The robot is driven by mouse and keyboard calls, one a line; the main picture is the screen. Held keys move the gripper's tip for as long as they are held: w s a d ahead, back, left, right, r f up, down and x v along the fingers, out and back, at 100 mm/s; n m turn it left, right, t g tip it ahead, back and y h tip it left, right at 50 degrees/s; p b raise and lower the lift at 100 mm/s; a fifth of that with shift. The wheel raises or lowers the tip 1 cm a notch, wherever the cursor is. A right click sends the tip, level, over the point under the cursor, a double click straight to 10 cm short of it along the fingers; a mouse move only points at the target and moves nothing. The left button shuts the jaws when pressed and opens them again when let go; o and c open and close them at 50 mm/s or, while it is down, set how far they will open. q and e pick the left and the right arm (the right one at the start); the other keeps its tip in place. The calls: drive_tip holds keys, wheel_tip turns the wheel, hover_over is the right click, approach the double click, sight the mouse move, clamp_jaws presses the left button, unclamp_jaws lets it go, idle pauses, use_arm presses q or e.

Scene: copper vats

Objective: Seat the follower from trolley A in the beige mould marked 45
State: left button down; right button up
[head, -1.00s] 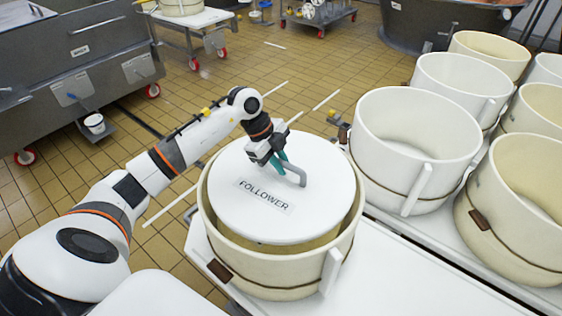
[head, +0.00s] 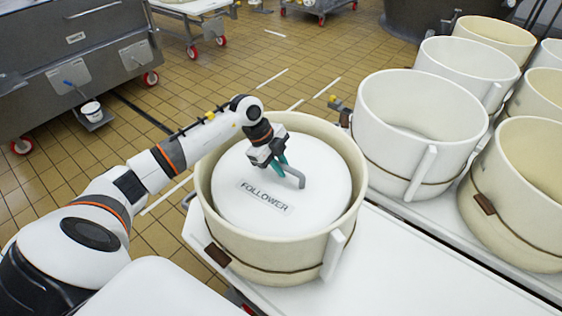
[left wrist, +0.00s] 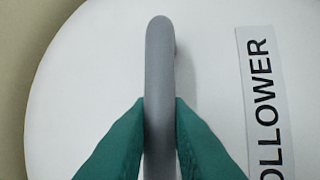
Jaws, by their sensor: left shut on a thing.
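The follower (head: 308,199) is a white round disc labelled FOLLOWER with a grey bar handle. It lies inside the beige mould (head: 270,256) at the front, below the rim, and looks roughly level. No number 45 is readable on this mould. My left gripper (head: 281,168) is shut on the follower's handle. In the left wrist view its green fingers (left wrist: 160,140) press both sides of the grey handle (left wrist: 159,70), with the white disc (left wrist: 85,90) beneath. Whether the disc rests on anything inside the mould is hidden. My right gripper is not in view.
The mould stands on a white table (head: 400,270). A white mould (head: 412,130) stands close to its right, with several more white and beige moulds beyond. A steel cabinet (head: 70,50) is at the upper left. Tiled floor (head: 250,80) lies open behind.

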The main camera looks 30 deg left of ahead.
use_arm(q)
drive_tip(key=shift+f+b, duration=0.65)
drive_tip(key=shift+f, duration=0.95)
drive_tip(key=shift+f+b, duration=0.35)
drive_tip(key=shift+f, duration=0.4)
idle(0.3)
